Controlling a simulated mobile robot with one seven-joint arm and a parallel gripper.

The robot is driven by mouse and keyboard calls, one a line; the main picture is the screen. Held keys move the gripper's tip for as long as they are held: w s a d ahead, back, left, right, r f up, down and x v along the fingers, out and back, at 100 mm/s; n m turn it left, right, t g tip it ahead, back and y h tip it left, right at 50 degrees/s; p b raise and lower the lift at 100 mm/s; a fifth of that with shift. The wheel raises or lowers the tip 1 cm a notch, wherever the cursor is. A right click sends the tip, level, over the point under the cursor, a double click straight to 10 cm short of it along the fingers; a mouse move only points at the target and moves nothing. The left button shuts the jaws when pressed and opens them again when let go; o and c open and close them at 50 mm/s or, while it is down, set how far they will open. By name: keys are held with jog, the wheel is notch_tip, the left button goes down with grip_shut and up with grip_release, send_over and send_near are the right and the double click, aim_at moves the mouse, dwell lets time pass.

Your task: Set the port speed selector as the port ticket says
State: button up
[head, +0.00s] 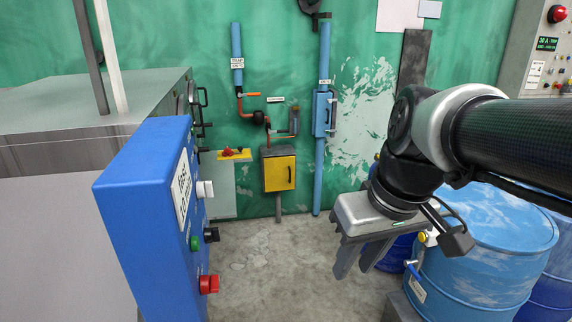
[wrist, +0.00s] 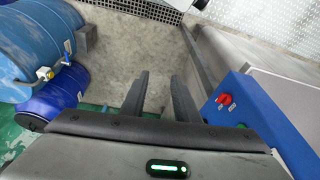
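A blue control box (head: 150,215) stands at left in the head view, seen from an angle. Its face carries a white plate (head: 181,188) with print I cannot read surely, a whitish knob (head: 204,189), a dark knob with a green base (head: 209,235) and a red knob (head: 208,284). I cannot tell which control is the port speed selector or which paper is the port ticket. My gripper (head: 354,270) is open and empty, pointing down, right of the box and apart from it. In the wrist view the red knob (wrist: 225,99) is right of my gripper (wrist: 160,77).
Blue drums with small taps (head: 480,250) stand at right. A yellow-fronted box (head: 279,173) and blue pipes (head: 321,180) are on the green back wall. A grey cabinet (head: 535,60) with a display, small label and red button is top right. Bare floor lies between.

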jog(key=w+a+f+n+g+y+b, duration=0.3)
jog(key=w+a+f+n+b, duration=0.15)
jog(key=w+a+f, duration=0.25)
jog(key=n+g+y+b, duration=0.4)
jog(key=n+y+b, duration=0.4)
jog(key=n+y, duration=0.45)
send_near(213, 235)
jog(key=w+x, duration=0.1)
jog(key=x, duration=0.5)
jog(key=shift+s+a+f, duration=0.2)
jog(key=shift+s+a, duration=0.1)
jog(key=shift+a, duration=0.05)
grip_shut()
